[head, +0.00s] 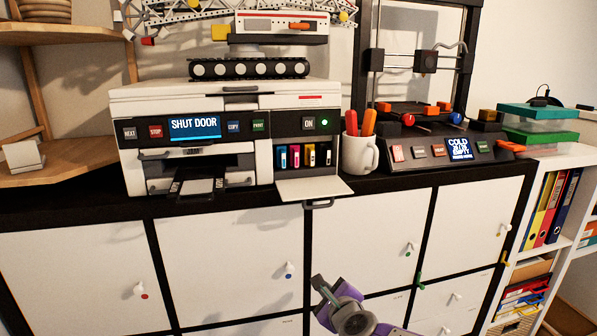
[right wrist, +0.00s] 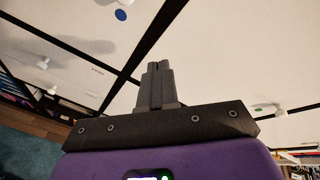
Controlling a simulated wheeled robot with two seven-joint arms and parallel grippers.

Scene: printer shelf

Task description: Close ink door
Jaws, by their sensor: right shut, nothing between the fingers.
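The printer (head: 215,135) stands on the cabinet top, its screen (head: 194,128) reading "SHUT DOOR". Its ink door (head: 314,189) is open at the lower right front, folded down flat, with a dark handle (head: 318,204) at its front edge. Several ink cartridges (head: 303,156) show in the bay behind it. My right gripper (head: 318,282) is below and in front of the ink door, before the cabinet fronts and apart from the door. In the right wrist view the right gripper (right wrist: 157,68) is shut with nothing between its fingers. My left gripper is not in view.
A white mug (head: 360,153) with orange handles stands right of the open door. A 3D printer (head: 440,135) is further right. A paper tray (head: 203,178) sticks out at the printer's left. White cabinet doors (head: 232,262) with knobs lie below. The space before the ink door is clear.

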